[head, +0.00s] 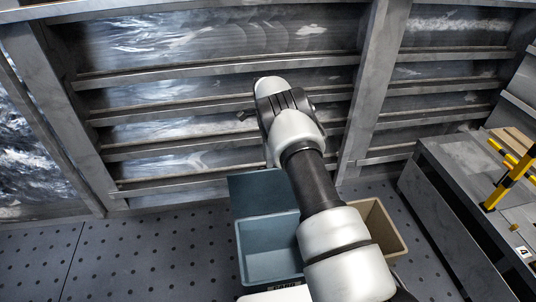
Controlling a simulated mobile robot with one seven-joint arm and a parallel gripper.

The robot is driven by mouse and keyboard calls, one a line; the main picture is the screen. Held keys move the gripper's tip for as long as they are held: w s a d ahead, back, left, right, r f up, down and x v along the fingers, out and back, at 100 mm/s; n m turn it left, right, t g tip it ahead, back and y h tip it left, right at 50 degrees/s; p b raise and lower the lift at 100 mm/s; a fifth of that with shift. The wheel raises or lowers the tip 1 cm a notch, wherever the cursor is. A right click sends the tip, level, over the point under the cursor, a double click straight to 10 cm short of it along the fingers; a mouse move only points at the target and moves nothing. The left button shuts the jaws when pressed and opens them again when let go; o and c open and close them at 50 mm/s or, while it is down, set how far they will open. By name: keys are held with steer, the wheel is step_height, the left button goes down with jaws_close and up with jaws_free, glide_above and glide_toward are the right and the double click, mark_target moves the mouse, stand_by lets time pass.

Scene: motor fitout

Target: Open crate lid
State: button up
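The blue-grey crate (268,250) stands on the floor at the lower middle, partly covered by my arm. Its inside shows and looks empty where I can see it. A darker teal panel, the lid (258,195), stands raised along the crate's back edge, so the crate is open; my arm covers the panel's right part. My arm reaches up over the crate, its wrist above and behind the lid. Only a small dark tip, possibly part of my gripper (245,115), shows left of the wrist. Its fingers are otherwise hidden, and no contact with the lid is visible.
A tan crate (382,230) stands right of the blue-grey one, partly behind my arm. A grey metal bench (455,190) with a yellow-and-black fixture (510,178) is at the right. A ribbed metal wall (200,130) rises behind. The dotted floor (150,255) at left is clear.

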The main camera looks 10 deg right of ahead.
step_height(320, 180, up, 17)
steer(key=w+p, duration=0.2)
steer(key=p, duration=0.3)
steer(key=shift+w, duration=0.3)
steer(key=shift+r, duration=0.15)
